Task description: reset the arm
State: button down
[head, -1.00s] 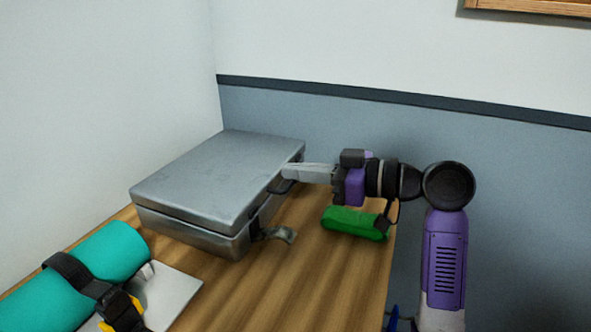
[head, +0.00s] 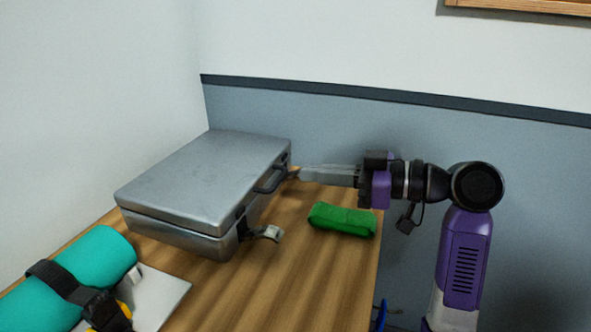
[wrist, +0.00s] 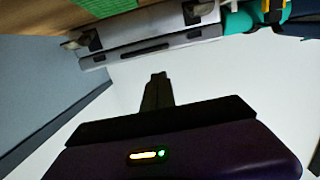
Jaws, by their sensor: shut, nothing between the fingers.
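My gripper (head: 302,173) is shut and empty in the head view, pointing left with its fingertips close to the front right of the metal case (head: 195,180). I cannot tell whether the tips touch the case; the black handle (head: 270,182) is clear of the fingers. In the wrist view my gripper (wrist: 158,77) shows its fingers together, with the case (wrist: 140,38) beyond them at the top. The case is closed on the wooden table, and a front latch (head: 268,233) hangs outward.
A green folded strap bundle (head: 342,219) lies on the table (head: 300,275) below my arm. A teal roll (head: 70,268) with a black strap (head: 72,290) lies on a light board (head: 163,295) at the front left. Walls stand behind and to the left.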

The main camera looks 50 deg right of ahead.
jog(key=shift+v, duration=0.9)
jog(key=a+f+m+h+p, duration=0.1)
jog(key=m+h+p, duration=0.1)
jog(key=h+p, duration=0.1)
jog(key=s+a+f+m+t+h+p, duration=0.1)
jog(key=a+m+h+p, duration=0.1)
jog(key=p, duration=0.4)
jog(key=s+a+f+m+h+p, duration=0.1)
jog(key=m+h+p, duration=0.2)
jog(key=h+p, duration=0.1)
jog(key=shift+a+f+m+h+p, duration=0.4)
jog(key=shift+n+g, duration=0.3)
jog(key=shift+g, duration=0.1)
jog(key=s+a+f, duration=0.1)
jog(key=s+a, duration=0.1)
jog(key=s, duration=0.1)
jog(key=s+a+f, duration=0.1)
jog(key=s+a, duration=0.1)
jog(key=s, duration=0.1)
jog(key=s+a+f+p, duration=0.1)
jog(key=s+a+f, duration=0.1)
jog(key=shift+s+a, duration=0.1)
jog(key=shift+s, duration=0.3)
jog(key=s+a+n+y, duration=0.2)
jog(key=s+a, duration=0.6)
jog(key=s, duration=0.5)
jog(key=shift+s+a+n+g+y+p, duration=0.2)
jog(key=shift+a+n+g+y+p, duration=0.15)
jog(key=shift+y, duration=0.45)
